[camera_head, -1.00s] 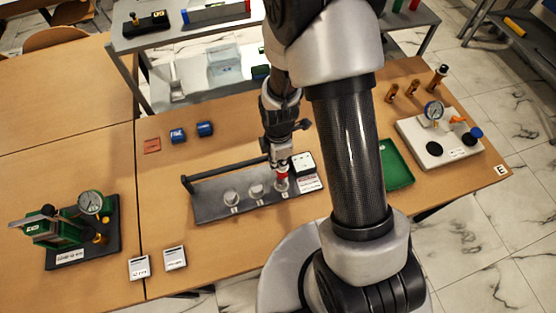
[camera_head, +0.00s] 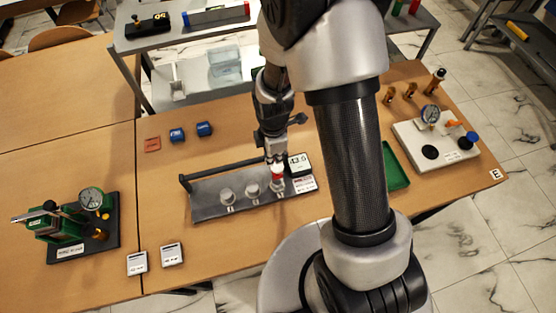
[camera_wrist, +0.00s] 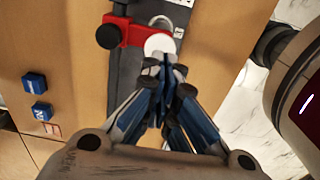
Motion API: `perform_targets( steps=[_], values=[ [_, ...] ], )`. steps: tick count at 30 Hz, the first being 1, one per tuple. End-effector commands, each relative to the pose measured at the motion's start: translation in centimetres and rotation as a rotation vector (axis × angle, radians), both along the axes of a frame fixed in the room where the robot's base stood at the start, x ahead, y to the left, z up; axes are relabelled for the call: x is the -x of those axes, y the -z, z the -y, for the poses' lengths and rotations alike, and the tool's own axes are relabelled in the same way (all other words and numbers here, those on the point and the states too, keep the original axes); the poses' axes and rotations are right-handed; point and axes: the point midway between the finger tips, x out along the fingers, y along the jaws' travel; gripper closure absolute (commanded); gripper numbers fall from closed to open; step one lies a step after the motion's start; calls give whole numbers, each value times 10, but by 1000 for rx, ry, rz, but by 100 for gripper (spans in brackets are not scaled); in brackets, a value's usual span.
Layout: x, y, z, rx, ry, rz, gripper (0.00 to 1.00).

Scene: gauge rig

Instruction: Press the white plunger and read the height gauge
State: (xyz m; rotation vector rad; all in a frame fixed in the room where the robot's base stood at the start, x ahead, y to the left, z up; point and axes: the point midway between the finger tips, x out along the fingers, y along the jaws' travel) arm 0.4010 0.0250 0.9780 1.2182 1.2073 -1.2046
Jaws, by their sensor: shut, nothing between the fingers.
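The height gauge rig (camera_head: 210,209) is a dark grey plate with several pale round pieces on it. A red carriage (camera_head: 277,170) stands over the rightmost piece, and it also shows in the wrist view (camera_wrist: 128,33). The white plunger (camera_wrist: 160,45) is a round white top at the carriage's end. My gripper (camera_head: 275,158) is shut and empty above the carriage. Its fingertips (camera_wrist: 165,65) overlap the plunger's near edge in the wrist view; I cannot tell whether they touch. The gauge display (camera_head: 299,164) shows small digits, perhaps 13.5, too blurred to be sure.
A green tray (camera_head: 397,170) and a white-based dial gauge stand (camera_head: 410,135) are to the right. A green dial gauge device (camera_head: 60,222) is far left. Two white cards (camera_head: 172,255) lie in front; blue blocks (camera_head: 204,129) lie behind. A bar (camera_head: 225,171) runs along the rig's back.

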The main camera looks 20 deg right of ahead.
Motion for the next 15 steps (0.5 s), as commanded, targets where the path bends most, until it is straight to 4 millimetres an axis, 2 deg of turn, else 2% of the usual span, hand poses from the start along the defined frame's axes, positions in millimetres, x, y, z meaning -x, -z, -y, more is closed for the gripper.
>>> perform_targets(
  steps=[1, 6, 10, 15],
  values=[
    [-1, -16, 1, 0, 1, 6, 100],
    [-1, -53, 1, 0, 1, 6, 100],
    [0, -71, 1, 0, 1, 3, 100],
    [0, -82, 1, 0, 1, 1, 100]
  ],
)
